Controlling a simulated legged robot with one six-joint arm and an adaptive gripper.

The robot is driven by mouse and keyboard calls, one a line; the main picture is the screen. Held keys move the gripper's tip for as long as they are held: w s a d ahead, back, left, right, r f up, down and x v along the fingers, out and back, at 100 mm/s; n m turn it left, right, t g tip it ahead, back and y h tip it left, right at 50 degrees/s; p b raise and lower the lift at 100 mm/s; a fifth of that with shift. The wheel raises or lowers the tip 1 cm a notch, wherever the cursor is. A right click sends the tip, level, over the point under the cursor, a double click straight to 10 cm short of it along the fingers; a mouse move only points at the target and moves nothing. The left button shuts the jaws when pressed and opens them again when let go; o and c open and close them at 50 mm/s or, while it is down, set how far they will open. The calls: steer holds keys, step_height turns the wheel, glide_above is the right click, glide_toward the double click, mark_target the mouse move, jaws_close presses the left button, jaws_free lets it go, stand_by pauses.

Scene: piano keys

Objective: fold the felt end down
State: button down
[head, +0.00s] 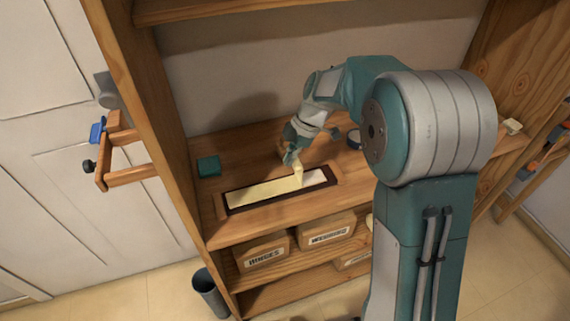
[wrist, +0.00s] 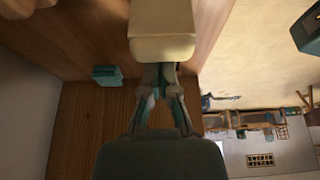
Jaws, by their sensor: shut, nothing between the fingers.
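A long cream strip (head: 262,190) lies in a dark-edged wooden frame on the shelf top in the head view. A narrow cream piece (head: 298,173) rises from it right beside my gripper (head: 291,158); it looks like the felt end standing up. In the wrist view a pale cream block-like piece (wrist: 162,42) fills the top centre, just past the fingertips of my gripper (wrist: 159,75). The fingers are shut with nothing between them. Their tips are partly hidden behind the cream piece, so I cannot tell whether they touch it.
A teal block (head: 208,166) sits left of the frame, also in the wrist view (wrist: 107,76). A blue round item (head: 354,139) lies to the right behind my arm. Labelled boxes (head: 326,233) stand on the lower shelf. A wooden upright (head: 140,110) bounds the left side.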

steer(key=d+y, duration=0.2)
steer(key=y, duration=0.1)
steer(key=shift+w+d+r+g, duration=0.1)
steer(key=shift+w+d+g, duration=0.3)
steer(key=shift+w+d+g+y, duration=0.2)
steer(key=shift+d+y, duration=0.35)
steer(key=shift+y, duration=0.05)
steer(key=shift+w+d+g+y, duration=0.15)
steer(key=shift+d+g+y, duration=0.05)
steer(key=shift+d+y, duration=0.35)
steer(key=shift+w+d+y, duration=0.1)
steer(key=shift+d+y, duration=0.15)
steer(key=shift+w+d+f, duration=0.15)
steer(key=shift+d+f, duration=0.15)
steer(key=shift+d, duration=0.25)
steer(key=shift+w+d+f, duration=0.1)
steer(key=shift+d+f, duration=0.15)
steer(key=shift+d, duration=0.25)
steer(key=shift+w+d+f, duration=0.15)
steer(key=shift+d+f, duration=0.3)
steer(key=shift+d, duration=0.1)
steer(key=shift+w+d+f, duration=0.15)
steer(key=shift+d+f, duration=0.25)
steer(key=shift+d, duration=0.1)
steer(key=shift+r, duration=0.1)
